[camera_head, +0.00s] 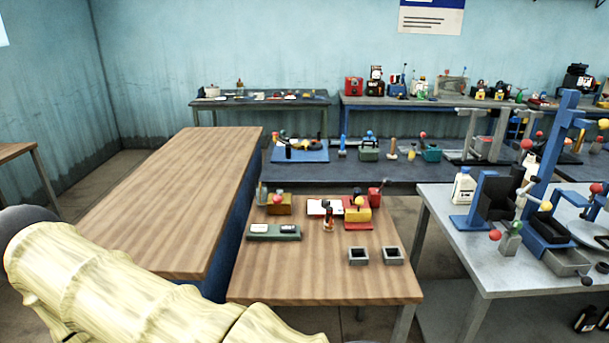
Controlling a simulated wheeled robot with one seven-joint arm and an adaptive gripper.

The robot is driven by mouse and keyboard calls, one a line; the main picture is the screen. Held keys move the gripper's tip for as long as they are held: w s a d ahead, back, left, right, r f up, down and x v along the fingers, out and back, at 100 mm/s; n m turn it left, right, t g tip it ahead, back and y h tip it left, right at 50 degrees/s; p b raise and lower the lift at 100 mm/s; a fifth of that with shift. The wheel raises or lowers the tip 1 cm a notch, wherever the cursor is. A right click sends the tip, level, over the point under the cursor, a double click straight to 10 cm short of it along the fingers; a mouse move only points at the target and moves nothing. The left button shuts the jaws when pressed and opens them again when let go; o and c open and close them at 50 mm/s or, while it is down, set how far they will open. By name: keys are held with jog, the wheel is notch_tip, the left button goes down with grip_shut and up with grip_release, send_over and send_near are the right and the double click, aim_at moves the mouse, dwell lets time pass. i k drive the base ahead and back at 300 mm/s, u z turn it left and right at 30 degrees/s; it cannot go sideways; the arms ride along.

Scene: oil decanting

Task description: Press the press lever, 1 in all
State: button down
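I cannot tell for sure which part is the press lever, since several small knobbed levers show. On the grey metal table (455,225) at the right stands a tall blue frame (549,150). A pale lever with red and yellow knobs (545,206) stands beside it. On the small wooden table (320,284) in the middle, a yellow and red device (358,214) has a knob on top. My cream-coloured arm fills the lower left. My gripper is out of view, so its state does not show.
A long empty wooden counter (180,200) stands left of the small table. Two grey square holders (358,257) and a green tray (262,233) sit on the small table. A white bottle (463,187) stands on the metal table. Benches with tools line the back.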

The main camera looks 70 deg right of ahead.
aim_at(383, 186)
jog(key=u, duration=0.6)
jog(key=k, duration=2.6)
jog(key=z, duration=1.7)
